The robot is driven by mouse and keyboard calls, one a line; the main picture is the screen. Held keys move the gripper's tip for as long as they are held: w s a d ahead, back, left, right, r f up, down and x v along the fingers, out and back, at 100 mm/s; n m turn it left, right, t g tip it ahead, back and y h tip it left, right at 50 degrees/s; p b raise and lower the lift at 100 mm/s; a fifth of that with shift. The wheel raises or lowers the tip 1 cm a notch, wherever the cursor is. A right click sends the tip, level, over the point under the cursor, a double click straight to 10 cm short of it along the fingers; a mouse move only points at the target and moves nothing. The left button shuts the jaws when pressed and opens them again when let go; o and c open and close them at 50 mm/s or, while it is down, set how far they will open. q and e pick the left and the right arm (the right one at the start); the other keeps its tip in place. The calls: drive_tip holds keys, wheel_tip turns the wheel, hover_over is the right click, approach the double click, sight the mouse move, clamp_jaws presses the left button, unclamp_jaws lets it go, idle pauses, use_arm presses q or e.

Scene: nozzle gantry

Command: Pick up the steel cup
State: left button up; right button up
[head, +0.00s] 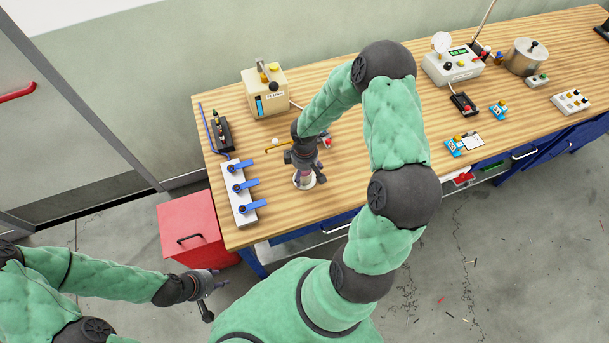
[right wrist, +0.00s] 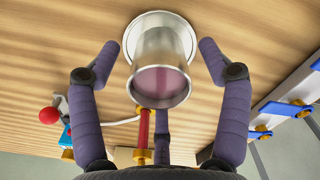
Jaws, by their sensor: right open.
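The steel cup (right wrist: 160,52) is a plain metal cylinder with a pinkish inside, standing on a round pale disc (right wrist: 185,30) on the wooden bench. In the head view the cup (head: 304,177) is partly hidden under my right gripper (head: 305,168). In the right wrist view my right gripper (right wrist: 155,62) is open, with purple-grey fingers on both sides of the cup and another low behind it. Gaps show between the side fingers and the cup. My left gripper (head: 214,293) is empty, off the bench by the red bin, its fingers apart.
A white block with blue-handled valves (head: 238,190) stands left of the cup. A thin brass tube (head: 278,147) and a red-and-yellow rod (right wrist: 143,135) are close to the gripper. A cream machine (head: 264,92) stands behind. The red bin (head: 192,228) is beside the bench.

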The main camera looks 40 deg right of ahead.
drive_tip(key=c, duration=1.3)
drive_tip(key=shift+c, duration=0.2)
drive_tip(key=shift+r, duration=0.15)
